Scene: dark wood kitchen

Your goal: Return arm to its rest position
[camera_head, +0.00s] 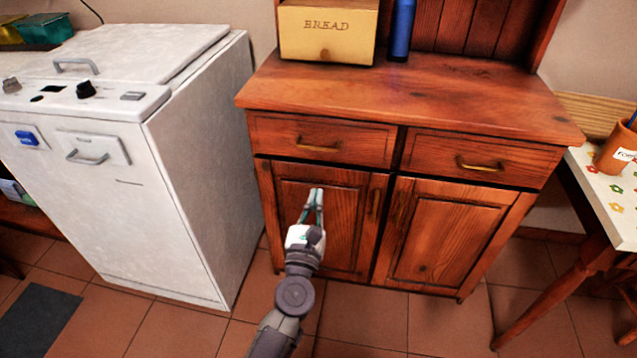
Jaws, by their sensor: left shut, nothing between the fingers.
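My left gripper (316,193) shows in the head view, in front of the left door of the wooden cabinet (412,100). Its fingers are together and nothing is between them. My left arm (294,296) reaches up from the bottom edge of the picture, left of centre. I cannot tell whether the fingertips touch the cabinet door. My right gripper is not in view.
A white washing machine (190,190) stands left of the cabinet. A bread box (328,34) and a blue bottle (401,30) stand on the cabinet top. A table (612,207) with a pot (617,148) is at right. Tiled floor (440,322) lies in front.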

